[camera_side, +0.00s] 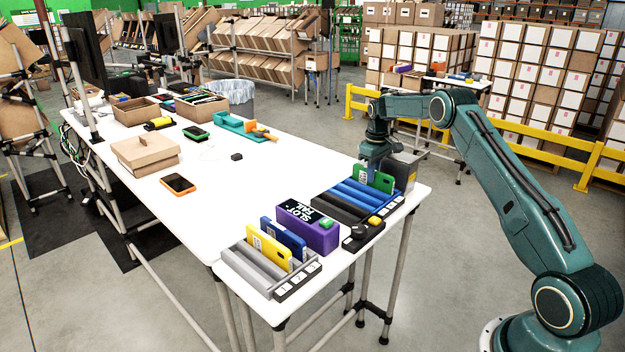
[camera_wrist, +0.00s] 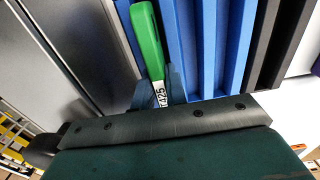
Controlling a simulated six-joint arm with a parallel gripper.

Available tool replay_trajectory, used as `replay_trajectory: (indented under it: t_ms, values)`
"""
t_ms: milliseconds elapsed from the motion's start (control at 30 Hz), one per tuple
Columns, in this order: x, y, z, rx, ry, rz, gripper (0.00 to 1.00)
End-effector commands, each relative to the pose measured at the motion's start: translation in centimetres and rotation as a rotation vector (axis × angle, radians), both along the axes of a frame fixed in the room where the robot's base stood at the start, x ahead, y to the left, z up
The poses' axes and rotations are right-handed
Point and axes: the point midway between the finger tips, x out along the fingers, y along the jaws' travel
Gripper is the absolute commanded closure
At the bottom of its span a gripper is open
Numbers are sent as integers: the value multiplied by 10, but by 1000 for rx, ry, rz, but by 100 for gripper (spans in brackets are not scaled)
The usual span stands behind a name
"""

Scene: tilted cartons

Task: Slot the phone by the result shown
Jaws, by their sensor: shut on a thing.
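My gripper (camera_side: 375,166) is shut on a green phone (camera_side: 384,182) at the far end of a rack with blue and black slots (camera_side: 357,193). The wrist view shows the green phone (camera_wrist: 148,40) edge-on between my fingertips (camera_wrist: 160,88), with a white printed label near them. The blue ribs (camera_wrist: 208,45) lie just to its right there; I cannot tell whether its lower edge is in a slot. A purple box (camera_side: 318,236) with a black lettered screen and a green button stands beside the rack. A grey rack (camera_side: 248,270) holds a yellow phone (camera_side: 268,248) and a blue phone (camera_side: 291,240).
A grey metal box (camera_side: 404,170) stands close behind the held phone. The table's middle is mostly free.

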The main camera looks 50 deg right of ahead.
Motion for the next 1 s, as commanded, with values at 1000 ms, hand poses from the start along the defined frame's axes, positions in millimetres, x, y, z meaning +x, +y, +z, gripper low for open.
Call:
replay_trajectory:
  t_ms: [1000]
  values:
    - [0, 0, -5, 0, -1, 0, 100]
